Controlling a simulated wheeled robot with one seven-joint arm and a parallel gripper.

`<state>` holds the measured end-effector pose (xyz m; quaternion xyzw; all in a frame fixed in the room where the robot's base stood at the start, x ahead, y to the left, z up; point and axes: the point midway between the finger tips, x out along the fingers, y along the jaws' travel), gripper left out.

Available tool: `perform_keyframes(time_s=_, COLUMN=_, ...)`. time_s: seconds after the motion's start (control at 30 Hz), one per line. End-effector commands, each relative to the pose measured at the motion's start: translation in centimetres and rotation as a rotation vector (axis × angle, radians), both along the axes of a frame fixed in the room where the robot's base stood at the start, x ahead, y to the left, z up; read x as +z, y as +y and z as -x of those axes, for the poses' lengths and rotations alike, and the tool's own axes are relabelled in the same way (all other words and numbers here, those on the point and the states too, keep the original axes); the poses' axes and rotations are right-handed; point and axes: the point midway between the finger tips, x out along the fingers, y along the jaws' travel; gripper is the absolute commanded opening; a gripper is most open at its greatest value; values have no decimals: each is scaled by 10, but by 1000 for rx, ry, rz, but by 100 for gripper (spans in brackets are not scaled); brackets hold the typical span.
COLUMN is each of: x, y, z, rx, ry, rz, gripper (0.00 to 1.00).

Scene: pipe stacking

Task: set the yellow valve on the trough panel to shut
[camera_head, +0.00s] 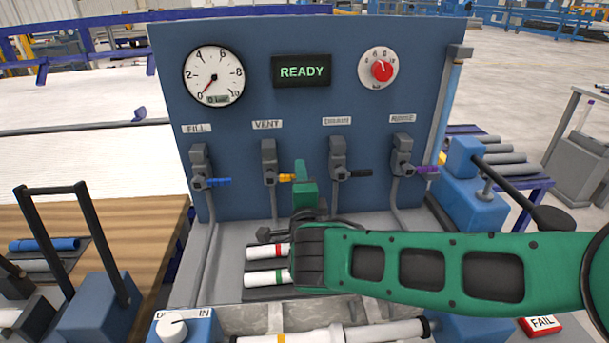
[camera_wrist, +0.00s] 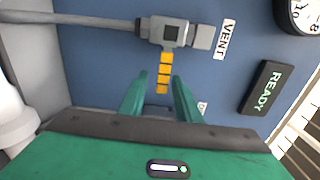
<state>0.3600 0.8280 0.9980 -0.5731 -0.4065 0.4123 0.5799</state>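The yellow valve handle (camera_head: 286,178) sticks out to the right, level, from the grey valve body (camera_head: 269,165) under the VENT label on the blue panel (camera_head: 300,150). It also shows in the wrist view (camera_wrist: 164,72), its free end reaching in between my fingertips. My gripper (camera_head: 304,180) is at the right end of this handle, in front of the panel. In the wrist view my gripper (camera_wrist: 160,82) is open, with a finger on each side of the handle and a gap visible at least on the left. Whether the right finger touches it is unclear.
Valves with blue (camera_head: 218,182), black (camera_head: 360,174) and purple (camera_head: 425,169) handles stand along the panel. The gauge (camera_head: 214,75), READY display (camera_head: 302,71) and red knob (camera_head: 382,70) are above. White pipes (camera_head: 265,279) lie below, partly hidden by my arm.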

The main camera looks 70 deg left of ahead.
Motion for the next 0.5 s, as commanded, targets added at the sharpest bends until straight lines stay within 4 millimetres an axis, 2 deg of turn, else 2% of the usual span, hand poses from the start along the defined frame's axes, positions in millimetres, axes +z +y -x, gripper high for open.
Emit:
perform_keyframes(time_s=0.17, x=0, y=-3, z=2, rx=2, ry=1, rz=0, gripper=30)
perform_keyframes(time_s=0.27, x=0, y=-12, z=5, rx=2, ry=2, rz=-1, gripper=30)
perform_keyframes(time_s=0.5, x=0, y=-55, z=18, rx=5, ry=0, rz=0, gripper=30)
